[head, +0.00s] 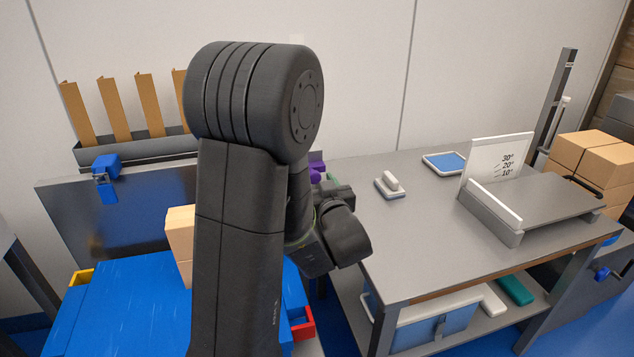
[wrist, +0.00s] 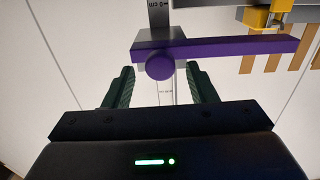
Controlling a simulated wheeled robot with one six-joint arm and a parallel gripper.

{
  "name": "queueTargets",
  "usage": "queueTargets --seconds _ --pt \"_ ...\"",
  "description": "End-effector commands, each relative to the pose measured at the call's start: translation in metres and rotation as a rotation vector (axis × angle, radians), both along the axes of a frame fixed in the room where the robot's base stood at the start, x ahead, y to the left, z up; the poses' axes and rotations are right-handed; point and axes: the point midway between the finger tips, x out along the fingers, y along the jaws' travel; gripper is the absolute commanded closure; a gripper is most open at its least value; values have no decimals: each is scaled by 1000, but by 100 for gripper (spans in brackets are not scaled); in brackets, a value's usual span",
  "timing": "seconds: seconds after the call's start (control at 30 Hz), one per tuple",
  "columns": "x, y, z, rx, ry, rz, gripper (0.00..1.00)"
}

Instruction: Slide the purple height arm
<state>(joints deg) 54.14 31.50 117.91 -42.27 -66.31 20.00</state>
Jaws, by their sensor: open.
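The purple height arm (wrist: 220,49) shows in the wrist view as a long horizontal bar with a round purple knob (wrist: 160,66) at its left part. It crosses a grey upright post (wrist: 159,18) with scale marks. My gripper (wrist: 161,85) is open, with one dark green finger on each side below the knob; I cannot tell whether either finger touches it.
A yellow block (wrist: 258,17) on a metal holder is near the bar's right end. A blue surface (head: 130,300) and cardboard box (head: 180,232) are left.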

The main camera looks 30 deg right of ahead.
Motion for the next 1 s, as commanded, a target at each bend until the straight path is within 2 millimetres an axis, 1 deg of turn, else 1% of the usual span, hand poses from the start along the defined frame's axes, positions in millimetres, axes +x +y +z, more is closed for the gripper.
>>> queueTargets --seconds 0.1,0.37,0.4,0.47,0.5,0.63,0.67,0.87,1.0 --pt "6 -1 0 0 0 1 48" --pt "7 -2 0 0 0 0 48" --pt "7 -2 0 0 0 0 52" --pt "7 -2 0 0 0 0 64" --pt "7 -2 0 0 0 0 72" --pt "7 -2 0 0 0 0 98" --pt "7 -2 0 0 0 0 100" --pt "7 -2 -4 0 0 0 100" --pt "7 -2 -16 0 0 0 100"
